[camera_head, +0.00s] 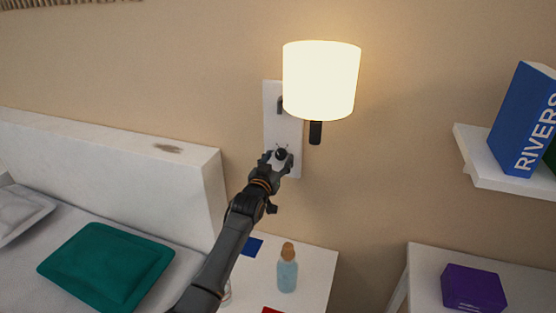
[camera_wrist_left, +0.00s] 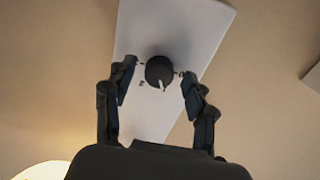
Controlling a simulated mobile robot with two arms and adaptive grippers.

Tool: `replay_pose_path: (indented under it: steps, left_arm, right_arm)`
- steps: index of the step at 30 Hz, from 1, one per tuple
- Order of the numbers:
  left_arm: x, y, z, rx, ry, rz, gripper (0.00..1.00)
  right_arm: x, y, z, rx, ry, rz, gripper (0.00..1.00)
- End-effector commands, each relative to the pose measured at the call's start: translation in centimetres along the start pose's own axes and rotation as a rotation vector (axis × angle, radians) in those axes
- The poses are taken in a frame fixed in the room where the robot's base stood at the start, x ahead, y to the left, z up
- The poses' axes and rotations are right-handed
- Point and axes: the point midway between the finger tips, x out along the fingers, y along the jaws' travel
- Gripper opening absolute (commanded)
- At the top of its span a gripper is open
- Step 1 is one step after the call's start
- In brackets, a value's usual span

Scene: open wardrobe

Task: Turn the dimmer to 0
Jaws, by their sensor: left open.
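The dimmer is a round black knob (camera_head: 281,153) on a tall white wall plate (camera_head: 283,125) below a lit lamp (camera_head: 321,80). In the left wrist view the knob (camera_wrist_left: 159,71) carries a pale pointer mark and small marks stand around it on the plate (camera_wrist_left: 180,35). My left gripper (camera_head: 277,158) is at the plate. In the left wrist view its open fingers (camera_wrist_left: 156,82) stand on either side of the knob, with a gap visible on both sides. I cannot tell contact depth. My right gripper is not in view.
A white nightstand (camera_head: 312,275) below holds a blue bottle (camera_head: 288,275). A bed with a white headboard (camera_head: 190,185) and teal pillow (camera_head: 105,268) is at left. A wall shelf (camera_head: 500,175) with books and a purple box (camera_head: 473,288) are at right.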

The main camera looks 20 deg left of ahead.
Motion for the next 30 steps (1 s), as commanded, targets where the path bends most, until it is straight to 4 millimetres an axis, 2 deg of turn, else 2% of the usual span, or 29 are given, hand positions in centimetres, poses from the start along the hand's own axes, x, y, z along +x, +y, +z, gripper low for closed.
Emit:
replay_pose_path:
  steps: [9, 17, 30]
  left_arm:
    - [0.2, 0.04, 0.02, 0.0, 0.0, 0.0, 0.55]
    - [0.19, 0.03, 0.03, 0.0, -0.001, 0.0, 0.02]
    - [0.18, 0.09, -0.03, -0.091, -0.001, 0.001, 0.01]
  right_arm:
    - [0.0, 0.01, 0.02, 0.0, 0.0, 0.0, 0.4]
    - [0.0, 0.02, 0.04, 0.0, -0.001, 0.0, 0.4]
    - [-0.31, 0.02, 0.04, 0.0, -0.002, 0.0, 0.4]
